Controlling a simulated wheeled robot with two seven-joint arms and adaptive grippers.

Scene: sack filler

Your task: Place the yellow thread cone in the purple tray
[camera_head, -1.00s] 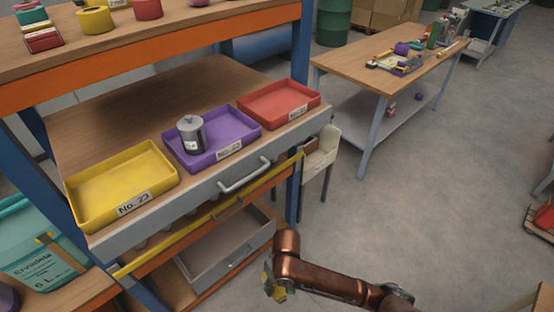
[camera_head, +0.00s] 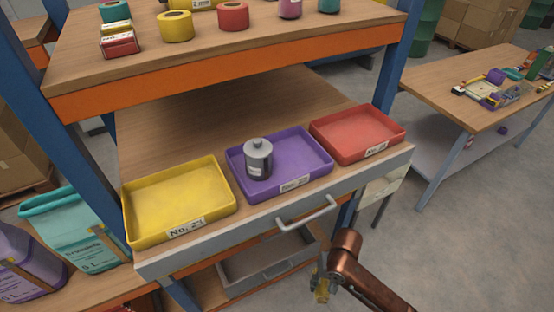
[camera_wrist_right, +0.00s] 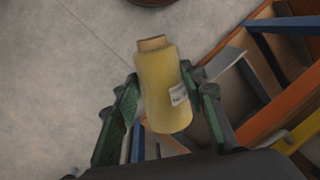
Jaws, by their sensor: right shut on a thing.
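My right gripper (camera_wrist_right: 165,108) is shut on the yellow thread cone (camera_wrist_right: 163,88), which has a white label on its side. In the head view my right gripper (camera_head: 322,286) is low, in front of and below the shelf, with only a bit of yellow showing at it. The purple tray (camera_head: 312,169) is in the middle of the pull-out shelf, between a yellow tray and a red tray. A grey metal canister (camera_head: 258,160) stands in the purple tray, toward its left side. My left gripper is not in view.
The yellow tray (camera_head: 139,218) and red tray (camera_head: 352,153) flank the purple one. A handle (camera_head: 307,212) sticks out from the shelf front. The upper orange-edged shelf (camera_head: 230,67) overhangs behind. A grey drawer (camera_head: 265,272) is below. A workbench (camera_head: 470,110) stands at right.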

